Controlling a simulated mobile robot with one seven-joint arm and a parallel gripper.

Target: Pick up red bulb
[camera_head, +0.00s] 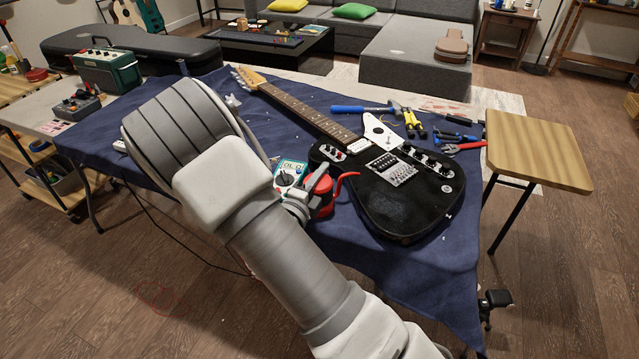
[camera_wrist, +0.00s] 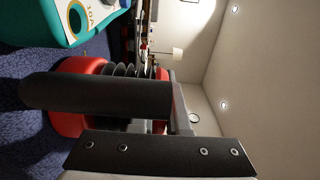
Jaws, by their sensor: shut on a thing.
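The red bulb (camera_head: 324,190), with a thin curved red spout pointing right, is by the black guitar's lower left edge. My arm partly hides it in the head view. My gripper (camera_head: 304,197) is at its left side and shut on it. In the wrist view the red bulb (camera_wrist: 72,122) shows behind and between the dark fingers of my gripper (camera_wrist: 125,122), with black ribs on its middle. I cannot tell whether it still touches the blue cloth.
A teal multimeter (camera_head: 290,174) stands just left of the bulb. The black guitar (camera_head: 400,208) lies close on its right. Pliers and a hammer (camera_head: 362,109) lie beyond the guitar on the blue cloth (camera_head: 437,283). A wooden stool (camera_head: 540,150) stands at the right.

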